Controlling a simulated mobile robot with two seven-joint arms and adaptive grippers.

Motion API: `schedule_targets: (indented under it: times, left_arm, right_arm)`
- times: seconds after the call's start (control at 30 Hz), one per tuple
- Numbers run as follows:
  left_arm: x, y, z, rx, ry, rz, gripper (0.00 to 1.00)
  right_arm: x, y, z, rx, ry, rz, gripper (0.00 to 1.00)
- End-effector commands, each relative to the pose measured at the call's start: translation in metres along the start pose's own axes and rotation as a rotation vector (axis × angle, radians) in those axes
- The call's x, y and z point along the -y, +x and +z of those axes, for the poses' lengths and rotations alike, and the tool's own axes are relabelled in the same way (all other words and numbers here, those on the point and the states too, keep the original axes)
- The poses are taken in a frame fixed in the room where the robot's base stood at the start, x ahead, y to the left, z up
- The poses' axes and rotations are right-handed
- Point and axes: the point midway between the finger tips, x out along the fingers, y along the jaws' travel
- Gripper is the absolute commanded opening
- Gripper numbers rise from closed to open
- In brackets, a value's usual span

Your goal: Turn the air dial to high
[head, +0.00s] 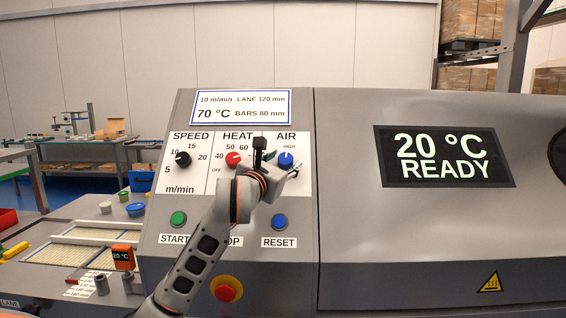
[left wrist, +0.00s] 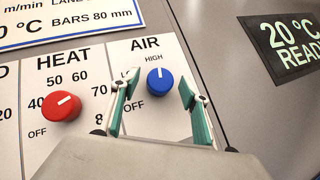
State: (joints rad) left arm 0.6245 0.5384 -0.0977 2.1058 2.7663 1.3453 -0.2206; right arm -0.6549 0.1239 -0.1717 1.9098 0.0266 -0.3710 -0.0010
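The blue air dial (head: 286,160) sits on the white panel under the word AIR. In the left wrist view the air dial (left wrist: 160,81) shows its white mark pointing up, toward the HIGH label (left wrist: 153,57). The LOW label to its left is partly hidden by a finger. My left gripper (left wrist: 158,88) is open, one teal-padded finger on each side of the dial, seemingly nearer the camera than the dial. Nothing is between the fingers in their grip. In the head view my left gripper (head: 294,172) is just below and right of the dial. My right gripper is not in view.
The red heat dial (head: 233,159) and black speed dial (head: 182,159) are to the left. Below are a green start button (head: 178,219), a blue reset button (head: 279,221) and a red stop knob (head: 226,292). A screen (head: 444,157) reads 20 °C READY.

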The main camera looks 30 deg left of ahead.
Motion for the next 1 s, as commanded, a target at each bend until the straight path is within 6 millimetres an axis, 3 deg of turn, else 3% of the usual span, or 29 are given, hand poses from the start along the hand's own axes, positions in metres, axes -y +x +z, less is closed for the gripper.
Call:
schedule_targets:
  times: [0.37,0.8,1.0]
  left_arm:
    - [0.0,-0.008,0.0,0.0,-0.001,-0.001,0.45]
    - [0.001,-0.089,0.0,0.001,0.001,-0.001,0.45]
    - [0.0,-0.114,0.0,0.001,0.001,-0.001,0.45]
  right_arm:
    - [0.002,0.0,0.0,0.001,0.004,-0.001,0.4]
    - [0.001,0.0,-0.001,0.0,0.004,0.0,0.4]
    - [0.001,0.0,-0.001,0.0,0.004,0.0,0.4]
